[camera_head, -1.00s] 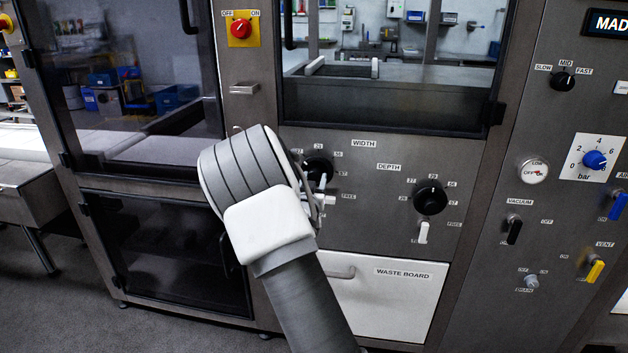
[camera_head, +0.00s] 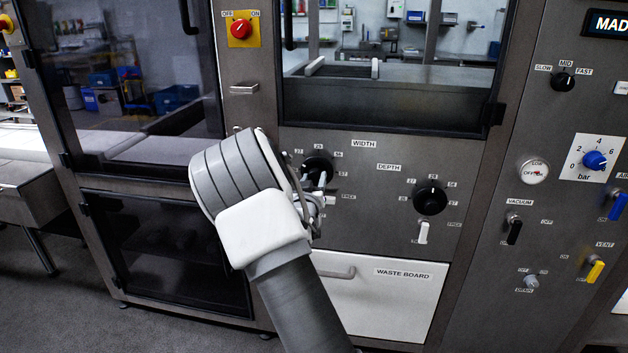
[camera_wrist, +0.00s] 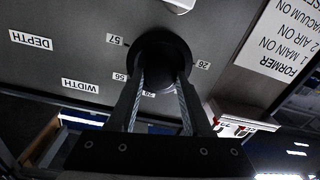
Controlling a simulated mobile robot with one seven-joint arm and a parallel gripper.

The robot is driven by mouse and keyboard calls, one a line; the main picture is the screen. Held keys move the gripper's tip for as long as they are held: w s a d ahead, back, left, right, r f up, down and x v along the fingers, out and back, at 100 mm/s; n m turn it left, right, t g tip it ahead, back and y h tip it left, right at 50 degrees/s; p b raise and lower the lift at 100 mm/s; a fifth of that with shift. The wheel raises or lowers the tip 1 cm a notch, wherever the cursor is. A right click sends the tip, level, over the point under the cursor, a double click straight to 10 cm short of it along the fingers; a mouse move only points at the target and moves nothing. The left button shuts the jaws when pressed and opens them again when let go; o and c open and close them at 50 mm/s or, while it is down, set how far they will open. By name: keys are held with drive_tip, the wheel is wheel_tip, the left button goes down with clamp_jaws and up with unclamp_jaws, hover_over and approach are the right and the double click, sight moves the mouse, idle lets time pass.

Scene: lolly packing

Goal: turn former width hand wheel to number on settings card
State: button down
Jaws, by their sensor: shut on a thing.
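The black width hand wheel (camera_head: 318,163) is on the grey machine panel under the WIDTH label, partly hidden by my arm. My gripper (camera_head: 317,181) is at its front, shut on it. In the wrist view the wheel (camera_wrist: 160,42) shows as a dark round knob with the two fingers of my gripper (camera_wrist: 160,82) on either side. Number labels ring the wheel; 57, 56 and 26 are readable in the wrist view, and another is partly covered by a finger. The wheel's pointer cannot be made out.
The depth hand wheel (camera_head: 430,199) is to the right, with a white lever (camera_head: 423,232) below it. The WASTE BOARD drawer (camera_head: 385,300) is beneath. A printed card headed FORMER (camera_wrist: 285,40) shows at the wrist view's right; no setting number is readable on it.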

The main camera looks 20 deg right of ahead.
drive_tip(key=n+p, duration=0.1)
drive_tip(key=n, duration=0.5)
drive_tip(key=shift+n, duration=0.3)
idle(0.5)
drive_tip(key=shift+c, duration=1.7)
unclamp_jaws()
drive_tip(key=p+v, duration=0.2)
drive_tip(key=v, duration=1.5)
drive_tip(key=shift+a+r+p, duration=0.2)
drive_tip(key=shift+p, duration=0.15)
drive_tip(key=shift+s, duration=0.1)
